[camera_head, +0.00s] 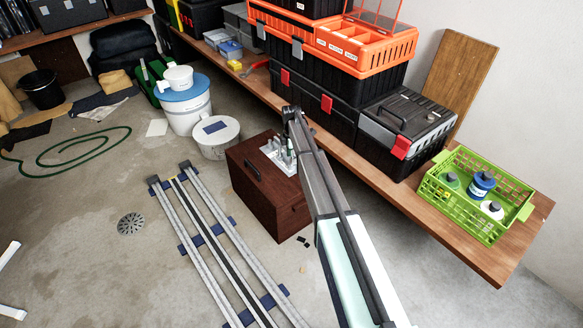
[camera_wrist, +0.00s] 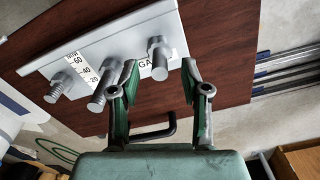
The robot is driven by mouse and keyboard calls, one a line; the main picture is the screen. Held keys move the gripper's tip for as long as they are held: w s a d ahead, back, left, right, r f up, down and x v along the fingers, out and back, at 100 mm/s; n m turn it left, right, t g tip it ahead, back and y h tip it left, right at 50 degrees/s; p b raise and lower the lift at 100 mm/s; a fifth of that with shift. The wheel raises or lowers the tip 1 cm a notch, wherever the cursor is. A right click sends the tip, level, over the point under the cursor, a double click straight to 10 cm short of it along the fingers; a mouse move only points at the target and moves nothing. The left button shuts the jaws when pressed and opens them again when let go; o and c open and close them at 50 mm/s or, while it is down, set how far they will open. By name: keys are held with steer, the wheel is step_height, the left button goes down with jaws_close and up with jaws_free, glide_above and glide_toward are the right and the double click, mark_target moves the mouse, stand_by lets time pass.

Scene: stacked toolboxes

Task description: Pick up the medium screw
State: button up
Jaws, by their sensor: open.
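In the wrist view three grey metal screws stand on a light grey plate (camera_wrist: 100,45) with a printed scale. They are a left screw (camera_wrist: 60,88), a middle screw (camera_wrist: 103,92) and a right screw (camera_wrist: 158,58). I cannot tell surely which is the medium one. My gripper (camera_wrist: 159,68) is open, its two green-padded fingers apart. The right screw shows between the fingertips; I see no contact. The left finger partly overlaps the middle screw's side. In the head view the plate (camera_head: 270,154) lies on a dark brown wooden box (camera_head: 265,190), and my arm partly hides it.
A black handle (camera_wrist: 150,132) sticks out from the box. A bench (camera_head: 340,145) behind carries black and orange toolboxes (camera_head: 335,45) and a green basket (camera_head: 460,215). White buckets (camera_head: 215,137) stand left of the box. Rails (camera_head: 210,235) cross the floor in front.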

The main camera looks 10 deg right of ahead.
step_height(320, 180, down, 3)
jaws_close()
steer(key=shift+r, duration=0.2)
stand_by(0.3)
